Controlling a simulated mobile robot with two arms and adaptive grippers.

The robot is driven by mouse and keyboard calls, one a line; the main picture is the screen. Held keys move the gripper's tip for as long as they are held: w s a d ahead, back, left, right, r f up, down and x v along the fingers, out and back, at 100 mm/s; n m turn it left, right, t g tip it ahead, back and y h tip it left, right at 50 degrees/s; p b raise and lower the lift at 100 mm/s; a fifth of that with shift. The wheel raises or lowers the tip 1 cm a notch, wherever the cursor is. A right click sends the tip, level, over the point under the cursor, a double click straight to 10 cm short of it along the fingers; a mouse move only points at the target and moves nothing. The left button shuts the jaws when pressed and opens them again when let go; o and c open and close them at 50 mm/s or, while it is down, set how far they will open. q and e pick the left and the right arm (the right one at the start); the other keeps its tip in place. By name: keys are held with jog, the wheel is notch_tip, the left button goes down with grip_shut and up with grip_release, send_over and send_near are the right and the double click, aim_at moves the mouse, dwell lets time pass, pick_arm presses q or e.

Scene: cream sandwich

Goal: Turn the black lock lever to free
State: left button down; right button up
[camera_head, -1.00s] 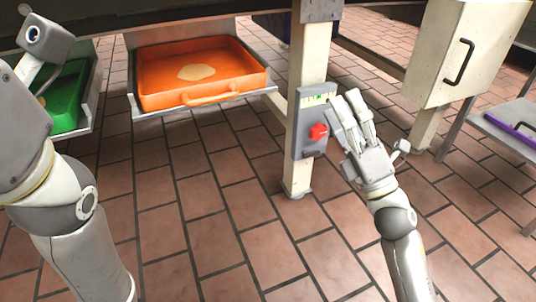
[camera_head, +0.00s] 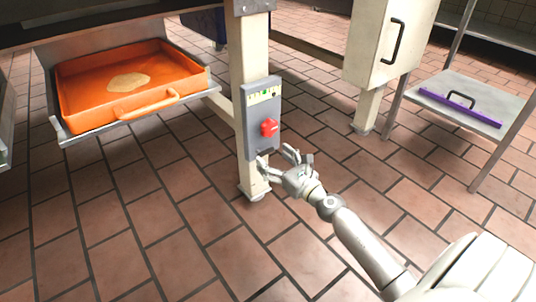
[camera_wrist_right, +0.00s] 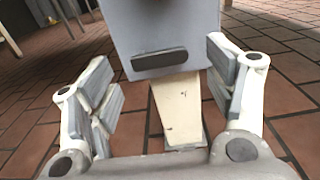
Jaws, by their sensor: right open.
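A dark lever (camera_wrist_right: 160,59) lies level across the lower part of a grey control panel (camera_head: 261,98); the panel also fills the top middle of the right wrist view (camera_wrist_right: 165,25). I cannot make the lever out in the head view. My right gripper (camera_head: 279,162) is open and empty, just below and in front of the panel's lower end. In the right wrist view its fingers stand apart on both sides of the lever, which is not between closed pads. My left gripper is out of view.
A red knob (camera_head: 269,127) sits on the panel above the gripper. The panel is on a cream post (camera_head: 250,55). An orange tray (camera_head: 75,95) with a pale flat piece (camera_head: 129,81) is at left. A cream cabinet (camera_head: 385,45) and a purple bar (camera_head: 460,107) are at right.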

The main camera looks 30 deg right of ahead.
aim_at(265, 150)
jog(key=shift+w+a, duration=0.15)
jog(key=shift+w, duration=1.3)
jog(key=c, duration=1.1)
jog(key=shift+o, duration=0.2)
